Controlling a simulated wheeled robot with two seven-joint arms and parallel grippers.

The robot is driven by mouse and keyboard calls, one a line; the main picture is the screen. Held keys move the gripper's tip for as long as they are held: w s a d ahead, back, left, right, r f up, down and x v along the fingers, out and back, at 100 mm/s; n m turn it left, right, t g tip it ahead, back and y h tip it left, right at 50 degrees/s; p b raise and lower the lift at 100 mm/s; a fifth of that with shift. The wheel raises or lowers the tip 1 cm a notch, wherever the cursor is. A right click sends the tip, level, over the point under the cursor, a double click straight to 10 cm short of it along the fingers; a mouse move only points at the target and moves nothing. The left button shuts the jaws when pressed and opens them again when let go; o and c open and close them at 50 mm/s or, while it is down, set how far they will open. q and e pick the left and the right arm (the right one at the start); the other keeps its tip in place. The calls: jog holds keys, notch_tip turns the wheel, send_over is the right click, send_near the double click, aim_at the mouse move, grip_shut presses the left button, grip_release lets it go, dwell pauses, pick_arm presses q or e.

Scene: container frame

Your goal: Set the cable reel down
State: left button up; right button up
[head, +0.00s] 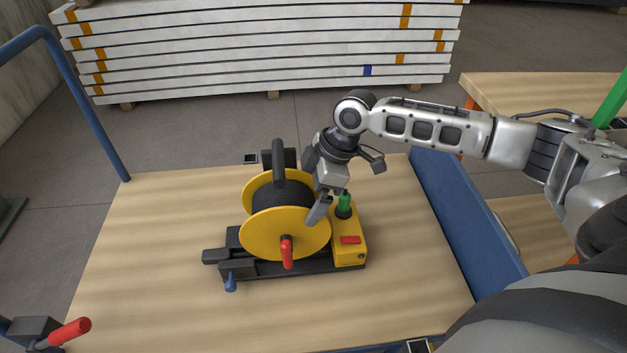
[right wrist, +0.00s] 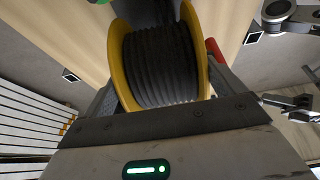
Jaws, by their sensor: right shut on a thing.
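The cable reel (head: 283,195) has two yellow flanges wound with black cable, and it is at the middle of the table in the head view. In the right wrist view the reel (right wrist: 162,68) fills the space between the fingers. My right gripper (head: 315,190) comes from the upper right and is shut on the reel. The reel is upright on or just over a black stand (head: 300,268); whether it bears on the stand I cannot tell. A red handle (head: 287,252) shows at the front flange.
A yellow box (head: 350,250) with a red button and a green knob (head: 344,203) sits right of the reel. A blue lever (head: 231,282) is at the stand's front left. A red-handled clamp (head: 68,332) is at lower left. The wooden tabletop (head: 140,240) is clear left.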

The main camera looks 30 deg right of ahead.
jog(key=shift+w+a, duration=0.1)
jog(key=shift+w, duration=0.05)
jog(key=o, duration=1.7)
jog(key=shift+f, duration=0.2)
pick_arm(q)
jog(key=shift+s, duration=0.1)
pick_arm(e)
jog(key=shift+s, duration=0.2)
jog(key=shift+r, duration=0.1)
pick_arm(q)
jog(key=shift+r+p, duration=0.2)
jog(key=shift+p, duration=0.55)
pick_arm(e)
jog(key=v, duration=1.2)
pick_arm(q)
jog(key=shift+r, duration=0.1)
pick_arm(e)
jog(key=shift+s, duration=0.1)
